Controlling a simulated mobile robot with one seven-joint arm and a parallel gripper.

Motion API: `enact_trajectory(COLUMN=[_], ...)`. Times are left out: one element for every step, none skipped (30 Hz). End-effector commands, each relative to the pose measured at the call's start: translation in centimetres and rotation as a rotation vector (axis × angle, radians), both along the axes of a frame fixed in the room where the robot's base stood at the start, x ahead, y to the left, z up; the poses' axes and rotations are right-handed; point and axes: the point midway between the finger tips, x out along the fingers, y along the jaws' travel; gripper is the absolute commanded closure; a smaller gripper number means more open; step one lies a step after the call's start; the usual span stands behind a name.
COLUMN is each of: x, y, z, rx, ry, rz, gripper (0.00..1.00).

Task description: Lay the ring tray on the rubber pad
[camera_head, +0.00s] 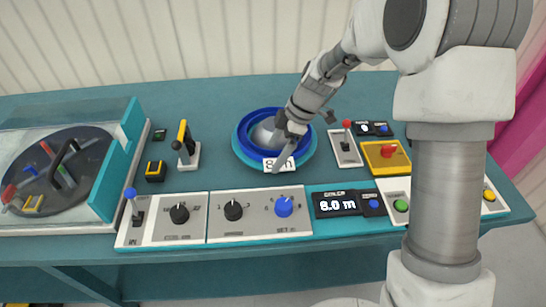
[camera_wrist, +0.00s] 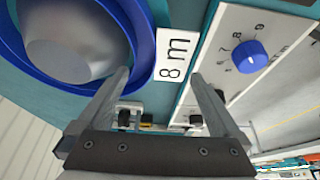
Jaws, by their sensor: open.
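A blue ring-shaped tray (camera_head: 244,128) sits on a round teal base at the middle of the bench, around a silver dome. Its front carries a white label reading 8 m. I take it to be the ring tray. In the wrist view its blue rim (camera_wrist: 72,73) is at upper left, with the label (camera_wrist: 176,55) beyond the fingertips. My gripper (camera_head: 301,141) is open and empty over the right front part of the tray; the wrist view shows its two fingers (camera_wrist: 160,76) apart. I cannot tell whether a finger touches the rim. I cannot make out a rubber pad for certain.
A clear-covered case (camera_head: 124,165) with a dark disc stands at left. A yellow-and-black lever (camera_head: 184,140) and a red-knobbed switch (camera_head: 346,150) flank the tray. Knob panels (camera_head: 250,226) and a display reading 8.0 m (camera_head: 336,204) line the front. Bare bench lies behind the lever.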

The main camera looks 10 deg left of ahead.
Motion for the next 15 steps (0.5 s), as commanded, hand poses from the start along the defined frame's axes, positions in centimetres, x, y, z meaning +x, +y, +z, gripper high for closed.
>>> enact_trajectory(x=[-0.1, -0.1, -0.2, -0.2, -0.2, -0.2, -0.2, -0.2, -0.2, -0.2, -0.2, -0.2, -0.2, -0.2, -0.2], y=[0.3, 0.4, 0.6, 0.7, 0.7, 0.8, 0.9, 0.9, 0.9, 0.9, 0.9, 0.9, 0.9, 0.9, 0.9], z=[-0.8, -1.1, -1.4, -1.6, -1.8, -2.0, -2.1, -2.2, -2.2, -2.3, -2.3, -2.3, -2.3, -2.3, -2.3], rx=[0.0, 0.001, 0.001, 0.001, 0.001, 0.0, 0.0, 0.0, 0.0, 0.0, 0.0, 0.0, 0.0, 0.0, 0.0], ry=[0.002, 0.002, 0.002, 0.001, 0.001, 0.0, -0.001, -0.001, -0.001, -0.001, -0.001, -0.001, -0.001, -0.001, -0.001], rz=[0.001, 0.001, 0.001, 0.0, 0.0, 0.0, -0.001, -0.001, -0.001, -0.001, -0.001, -0.001, -0.001, -0.001, -0.001], gripper=[0.0, 0.0, 0.0, 0.0, 0.0, 0.0, 0.0, 0.0, 0.0, 0.0, 0.0, 0.0, 0.0, 0.0, 0.0])
